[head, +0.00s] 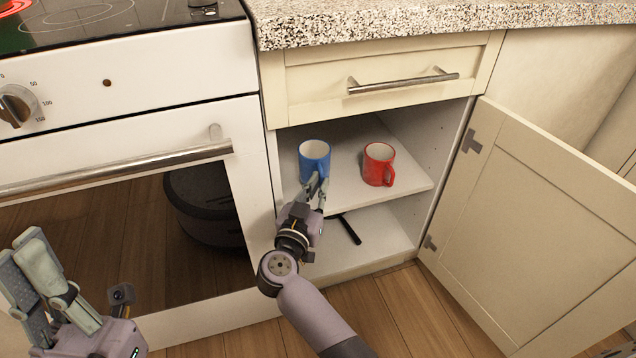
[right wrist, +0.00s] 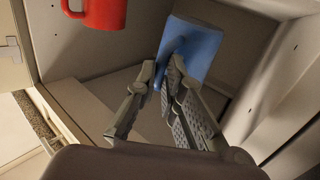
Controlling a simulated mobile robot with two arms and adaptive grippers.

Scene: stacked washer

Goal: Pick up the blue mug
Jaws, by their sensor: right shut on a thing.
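The blue mug (head: 314,157) stands upright on the upper shelf of the open cabinet, at its left side. My right gripper (head: 316,186) is at the near side of the mug, shut on it. In the right wrist view the blue mug (right wrist: 194,48) is at the fingertips (right wrist: 165,72), and its handle seems to be between them. The fingers hide part of the handle. My left gripper (head: 38,272) is at the lower left of the head view, in front of the oven and away from the mug. Whether its fingers are apart is unclear.
A red mug (head: 379,164) stands to the right on the same shelf (head: 348,190); it also shows in the right wrist view (right wrist: 98,12). A black object (head: 345,228) lies on the lower level. The cabinet door (head: 540,200) is open right; the oven (head: 130,160) is left. A drawer (head: 385,75) is above.

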